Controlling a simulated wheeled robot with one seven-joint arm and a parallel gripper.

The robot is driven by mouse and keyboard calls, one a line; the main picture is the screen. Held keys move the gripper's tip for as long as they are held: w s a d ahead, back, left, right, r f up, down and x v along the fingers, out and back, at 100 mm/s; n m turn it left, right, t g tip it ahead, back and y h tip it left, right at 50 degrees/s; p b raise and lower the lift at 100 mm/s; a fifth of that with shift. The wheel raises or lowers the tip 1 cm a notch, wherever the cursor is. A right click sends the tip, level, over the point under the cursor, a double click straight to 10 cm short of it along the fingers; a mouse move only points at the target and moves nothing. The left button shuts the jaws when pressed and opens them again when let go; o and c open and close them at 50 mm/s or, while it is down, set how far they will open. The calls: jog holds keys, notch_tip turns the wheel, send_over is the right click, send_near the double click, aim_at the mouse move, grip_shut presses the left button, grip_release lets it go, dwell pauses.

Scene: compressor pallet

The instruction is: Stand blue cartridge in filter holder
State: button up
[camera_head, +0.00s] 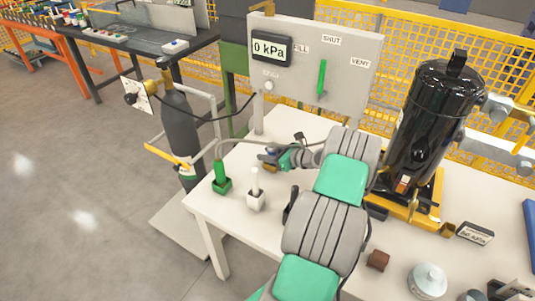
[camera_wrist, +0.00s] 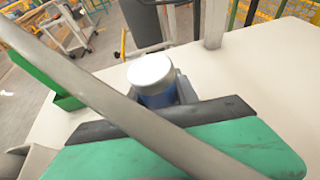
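In the wrist view the blue cartridge (camera_wrist: 157,92) is a short cylinder with a white top, upright between the jaws of my gripper (camera_wrist: 160,105). My gripper appears shut on it. In the head view my gripper (camera_head: 272,157) is over the white table, behind two small stands, and the cartridge is hard to make out there. A green stand (camera_head: 222,186) bears an upright green piece. A pale stand (camera_head: 256,202) bears an upright white piece. I cannot tell which of these, if either, is the filter holder. A grey bar crosses the wrist view and hides part of the jaws.
The white table (camera_head: 226,212) bears a black compressor tank (camera_head: 425,120) on a yellow base at right. A gauge panel (camera_head: 330,60) stands behind. A dark gas bottle (camera_head: 181,125) stands left of the table. A brown block (camera_head: 378,260) and round metal part (camera_head: 428,282) lie in front.

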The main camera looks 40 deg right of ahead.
jog(key=o, duration=0.5)
jog(key=shift+s, duration=0.1)
jog(key=v, duration=0.7)
jog(key=shift+s+r, duration=0.15)
jog(key=shift+s, duration=0.15)
jog(key=shift+d, duration=0.1)
